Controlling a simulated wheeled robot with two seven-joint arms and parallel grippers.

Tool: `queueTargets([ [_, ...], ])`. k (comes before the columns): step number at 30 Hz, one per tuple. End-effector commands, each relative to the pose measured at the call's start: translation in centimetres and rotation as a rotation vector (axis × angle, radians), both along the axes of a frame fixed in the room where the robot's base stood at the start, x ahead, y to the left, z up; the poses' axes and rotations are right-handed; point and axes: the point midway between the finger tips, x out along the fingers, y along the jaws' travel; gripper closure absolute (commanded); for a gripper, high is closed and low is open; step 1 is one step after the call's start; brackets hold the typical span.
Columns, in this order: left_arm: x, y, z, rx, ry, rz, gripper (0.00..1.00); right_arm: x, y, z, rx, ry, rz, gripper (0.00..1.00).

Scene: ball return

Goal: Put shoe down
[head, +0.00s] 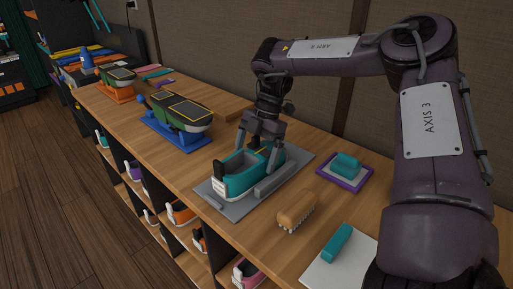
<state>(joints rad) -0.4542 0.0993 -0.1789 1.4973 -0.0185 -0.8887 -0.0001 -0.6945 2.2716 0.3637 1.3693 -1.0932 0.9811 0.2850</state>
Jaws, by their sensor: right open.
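A teal shoe (236,178) with a black tongue sits on a grey tray (294,172) on the wooden counter. My right gripper (254,172) reaches down over the shoe, with one finger at its near left side and the other at its far right side. The fingers are spread apart and the gripper is open. Whether the fingers touch the shoe is not clear. My left gripper does not show.
A brush (297,209) and a teal roller-like piece (337,242) on a white sheet (318,272) lie nearer. A teal block (346,165) sits on a purple-edged mat (361,184). Green-and-black devices stand on a blue base (180,139) and an orange base (117,94). Shoes fill cubbies below.

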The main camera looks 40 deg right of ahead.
Motion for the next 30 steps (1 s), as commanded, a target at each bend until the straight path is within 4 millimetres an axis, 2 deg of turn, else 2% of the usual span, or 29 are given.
queueTargets([
  [3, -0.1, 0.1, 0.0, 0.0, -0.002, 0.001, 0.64, 0.1, -0.4, 1.0, -0.003, -0.002, 0.0, 0.06],
  [5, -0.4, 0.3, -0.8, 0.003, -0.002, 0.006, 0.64, 0.2, -0.7, 1.9, -0.003, -0.002, 0.0, 0.06],
  [12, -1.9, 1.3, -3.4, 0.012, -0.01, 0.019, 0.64, 0.3, -2.7, 6.8, -0.006, -0.002, -0.002, 0.06],
  [18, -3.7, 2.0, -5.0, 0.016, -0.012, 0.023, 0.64, 0.4, -4.0, 10.0, -0.003, -0.001, -0.001, 0.06],
  [24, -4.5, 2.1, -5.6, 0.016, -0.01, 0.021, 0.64, 0.4, -4.5, 11.2, 0.0, -0.001, 0.001, 0.06],
  [30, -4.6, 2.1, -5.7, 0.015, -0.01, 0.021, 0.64, 0.4, -4.6, 11.2, 0.001, -0.001, 0.001, 0.06],
])
